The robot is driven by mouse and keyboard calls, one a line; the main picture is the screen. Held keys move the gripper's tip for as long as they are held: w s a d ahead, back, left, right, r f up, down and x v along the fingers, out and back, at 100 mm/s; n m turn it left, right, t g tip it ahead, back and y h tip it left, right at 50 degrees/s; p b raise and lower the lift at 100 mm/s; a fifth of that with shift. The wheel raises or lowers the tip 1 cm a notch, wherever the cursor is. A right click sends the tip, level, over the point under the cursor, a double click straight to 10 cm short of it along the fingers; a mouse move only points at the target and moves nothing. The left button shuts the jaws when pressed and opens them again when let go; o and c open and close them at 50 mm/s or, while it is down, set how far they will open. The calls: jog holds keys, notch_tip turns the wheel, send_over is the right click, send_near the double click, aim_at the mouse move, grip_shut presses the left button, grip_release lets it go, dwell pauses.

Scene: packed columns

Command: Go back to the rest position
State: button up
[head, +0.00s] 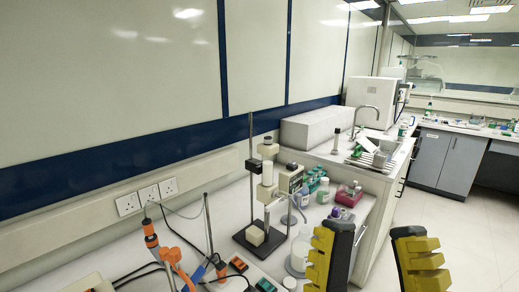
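My gripper (373,230) shows at the bottom right of the head view. Its two yellow and black fingers point upward and stand well apart, with nothing between them. They overlap the view of the bench front and the floor. The rest of the gripper and arm is below the picture edge. No packed column can be made out with certainty.
A lab stand (251,150) with a clamped device stands on the bench by the wall. Small bottles (323,190) and a red rack (349,194) are right of it. A sink tap (366,120) stands behind. Open floor (460,230) is at the right.

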jog(key=w+a+f+m+g+y, duration=0.1)
jog(key=w+f+m+g+y, duration=0.25)
jog(key=f+m+g, duration=0.45)
notch_tip(320, 180, up, 38)
jog(key=t+p, duration=0.1)
jog(key=p, duration=3.7)
jog(key=shift+f+t, duration=0.15)
jog(key=shift+t, duration=0.15)
